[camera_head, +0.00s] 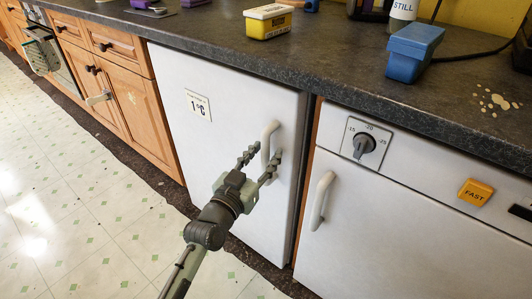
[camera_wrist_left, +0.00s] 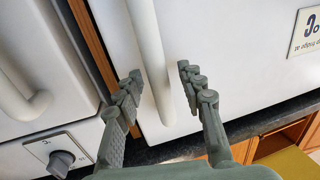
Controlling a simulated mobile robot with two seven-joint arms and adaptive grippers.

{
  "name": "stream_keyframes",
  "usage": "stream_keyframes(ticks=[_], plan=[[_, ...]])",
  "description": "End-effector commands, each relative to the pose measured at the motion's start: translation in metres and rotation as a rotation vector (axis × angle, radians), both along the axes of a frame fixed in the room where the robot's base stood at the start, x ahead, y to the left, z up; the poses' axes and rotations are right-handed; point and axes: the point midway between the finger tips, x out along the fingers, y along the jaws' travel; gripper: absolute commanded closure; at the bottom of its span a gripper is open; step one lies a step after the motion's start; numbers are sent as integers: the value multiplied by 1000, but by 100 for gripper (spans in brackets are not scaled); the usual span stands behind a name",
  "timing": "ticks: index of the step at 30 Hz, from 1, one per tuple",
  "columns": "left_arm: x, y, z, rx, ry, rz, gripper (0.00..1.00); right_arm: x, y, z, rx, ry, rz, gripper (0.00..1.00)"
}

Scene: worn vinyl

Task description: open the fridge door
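The fridge door (camera_head: 215,140) is a white front under the counter, with a "1°C" label (camera_head: 199,105) at its upper left. It looks shut. Its upright white handle (camera_head: 267,150) is near its right edge. My left gripper (camera_head: 260,157) is at this handle, with its fingers apart. In the left wrist view the handle (camera_wrist_left: 150,50) runs down between the two fingers of the gripper (camera_wrist_left: 160,74), with gaps showing on both sides. The lower part of the handle is partly hidden by a finger in the head view. My right gripper is not in view.
To the right is a second white unit with a handle (camera_head: 321,200), a dial (camera_head: 363,145) and an orange "FAST" tag (camera_head: 475,192). Wooden cupboards (camera_head: 130,95) stand left. A blue box (camera_head: 413,50) and yellow box (camera_head: 268,22) sit on the counter. The floor (camera_head: 80,210) in front is clear.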

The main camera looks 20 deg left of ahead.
Motion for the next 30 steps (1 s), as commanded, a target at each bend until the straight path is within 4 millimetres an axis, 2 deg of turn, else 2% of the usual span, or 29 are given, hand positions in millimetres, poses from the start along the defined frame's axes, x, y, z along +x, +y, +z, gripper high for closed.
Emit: stream_keyframes(ticks=[10,19,30], plan=[[5,-1,0,0,1,0,62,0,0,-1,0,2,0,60],[5,-1,0,1,1,0,100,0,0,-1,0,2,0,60],[5,0,0,1,1,0,100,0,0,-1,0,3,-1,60]])
